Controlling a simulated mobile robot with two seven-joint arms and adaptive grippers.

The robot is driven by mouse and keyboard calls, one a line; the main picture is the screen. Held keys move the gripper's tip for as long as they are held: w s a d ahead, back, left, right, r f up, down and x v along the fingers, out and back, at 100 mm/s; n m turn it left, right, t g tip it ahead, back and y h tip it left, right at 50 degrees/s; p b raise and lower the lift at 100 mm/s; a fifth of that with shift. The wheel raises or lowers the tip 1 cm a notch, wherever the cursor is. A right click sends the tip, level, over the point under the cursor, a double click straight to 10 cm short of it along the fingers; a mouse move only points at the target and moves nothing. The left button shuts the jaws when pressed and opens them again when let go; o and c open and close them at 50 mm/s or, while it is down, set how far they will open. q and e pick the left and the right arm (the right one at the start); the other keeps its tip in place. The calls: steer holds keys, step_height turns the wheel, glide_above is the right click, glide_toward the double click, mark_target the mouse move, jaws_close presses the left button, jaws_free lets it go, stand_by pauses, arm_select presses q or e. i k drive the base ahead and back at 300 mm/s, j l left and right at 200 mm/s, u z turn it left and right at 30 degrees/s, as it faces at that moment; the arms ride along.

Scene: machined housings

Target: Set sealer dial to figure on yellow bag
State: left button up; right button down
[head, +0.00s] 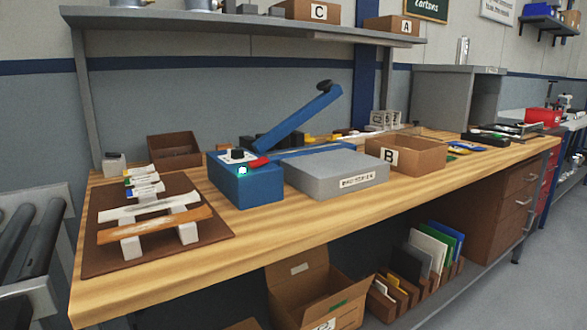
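The sealer (245,185) is a blue box on the wooden bench, left of centre, with its long blue arm (300,120) raised up to the right. A black dial (237,154) sits on a white plate on its top. The dial's setting and figures are too small to read. No clearly yellow bag shows. Several pale items and one orange-tan strip (160,224) lie on white blocks on a brown board (220,233) at the left. Neither of my grippers is in view.
A grey labelled block (335,173) stands right of the sealer, then an open box marked B (420,155). A brown bin (174,151) stands behind the board. A grey shelf (240,25) hangs above. The bench's front strip is clear. Rollers (35,240) stand at the left.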

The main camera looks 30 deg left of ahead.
mark_target(235, 153)
steer(key=u, duration=0.25)
steer(key=i+l+u, duration=0.55)
steer(key=l+u, duration=0.25)
steer(key=i+l+u, duration=0.1)
steer(key=l, duration=0.3)
steer(key=i+l, duration=0.2)
steer(key=l, duration=0.25)
steer(key=i+l+u, duration=0.15)
steer(key=l, duration=0.25)
steer(key=i+l+u, duration=0.1)
steer(key=l, duration=0.35)
steer(key=i+l, duration=0.15)
steer(key=l, duration=0.3)
steer(key=i+l, duration=0.1)
steer(key=l, duration=0.3)
steer(key=i+l, duration=0.1)
steer(key=l, duration=0.3)
steer(key=i+l, duration=0.15)
steer(key=l, duration=0.2)
steer(key=i+l, duration=0.1)
steer(key=l, duration=0.3)
steer(key=i+l, duration=0.1)
steer(key=l, duration=0.3)
steer(key=u, duration=0.05)
